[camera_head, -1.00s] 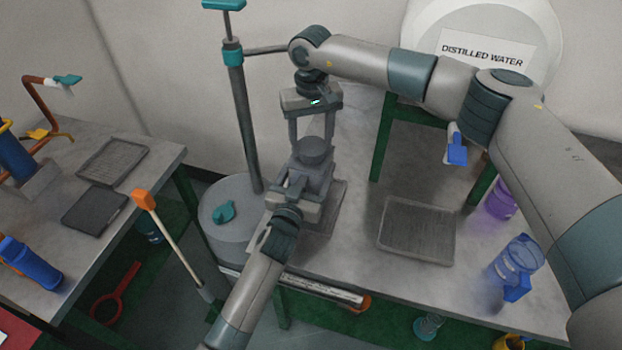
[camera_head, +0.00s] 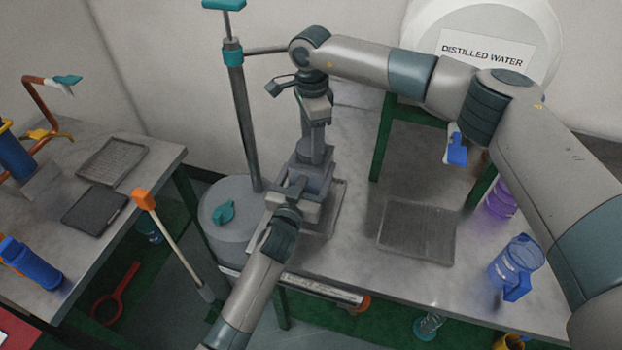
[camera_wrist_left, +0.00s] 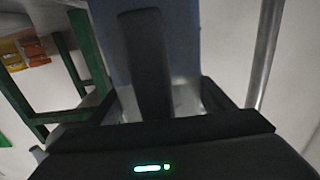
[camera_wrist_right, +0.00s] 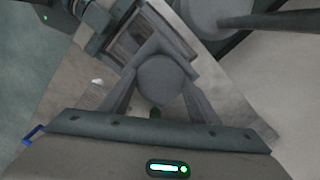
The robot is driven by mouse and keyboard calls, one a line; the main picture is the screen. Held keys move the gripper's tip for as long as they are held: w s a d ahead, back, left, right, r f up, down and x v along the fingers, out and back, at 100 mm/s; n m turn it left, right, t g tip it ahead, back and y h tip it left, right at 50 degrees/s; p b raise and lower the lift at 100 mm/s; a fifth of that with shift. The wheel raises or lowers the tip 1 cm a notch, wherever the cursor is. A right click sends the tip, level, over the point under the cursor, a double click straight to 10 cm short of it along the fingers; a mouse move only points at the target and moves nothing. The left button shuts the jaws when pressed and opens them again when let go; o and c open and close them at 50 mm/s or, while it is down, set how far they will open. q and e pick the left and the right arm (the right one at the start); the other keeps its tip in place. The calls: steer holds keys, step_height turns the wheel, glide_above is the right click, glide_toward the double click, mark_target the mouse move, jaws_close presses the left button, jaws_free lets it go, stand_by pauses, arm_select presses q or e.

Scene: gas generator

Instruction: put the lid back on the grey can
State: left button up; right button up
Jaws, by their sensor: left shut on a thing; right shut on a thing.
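The grey can (camera_head: 318,182) stands on a tray near the table's left end. My left gripper (camera_head: 294,192) comes in from the front and is shut on it; its blue-grey side fills the top of the left wrist view (camera_wrist_left: 188,40). My right gripper (camera_head: 313,148) points down from above and is shut on the grey lid, whose round top shows between the fingers in the right wrist view (camera_wrist_right: 160,80). The lid is over the can. I cannot tell whether it is seated, because the fingers hide the contact.
A grey cylindrical tank (camera_head: 225,238) with a teal valve and tall pole stands just left. A dark tray (camera_head: 418,230) lies right of the can, and a blue-tinted clear bottle (camera_head: 514,262) stands at the right. The table between can and tray is clear.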

steer(key=m, duration=0.7)
steer(key=shift+m, duration=0.3)
steer(key=m, duration=1.1)
steer(key=shift+m, duration=0.4)
steer(key=m, duration=0.7)
steer(key=shift+m, duration=0.3)
steer(key=m, duration=0.3)
steer(key=o, duration=1.2)
steer(key=shift+f, duration=0.1)
steer(key=shift+o, duration=0.2)
